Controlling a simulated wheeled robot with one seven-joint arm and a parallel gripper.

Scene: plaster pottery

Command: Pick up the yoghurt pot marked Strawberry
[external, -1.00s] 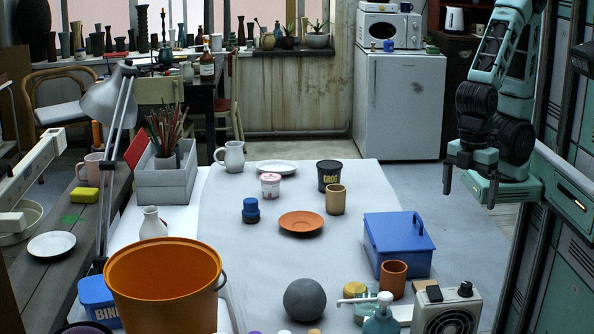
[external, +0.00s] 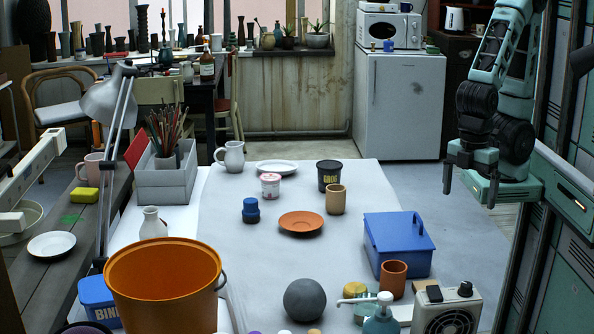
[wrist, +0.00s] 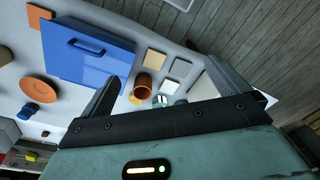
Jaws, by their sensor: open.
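A small white and pink pot with a label (external: 270,186) stands upright at the back of the table, left of a black tub; its lettering is too small to read. It looks like the yoghurt pot. My gripper (external: 468,187) hangs open and empty to the right of the table, well apart from the pot. In the wrist view my gripper's fingers (wrist: 168,88) are spread with nothing between them, and I cannot make out the pot there.
The black tub (external: 329,175) and a tan cup (external: 335,200) stand close right of the pot. A blue jar (external: 250,211), an orange saucer (external: 301,224) and a white plate (external: 277,167) are around it. A blue lidded box (external: 398,250) stands between my gripper and the pot.

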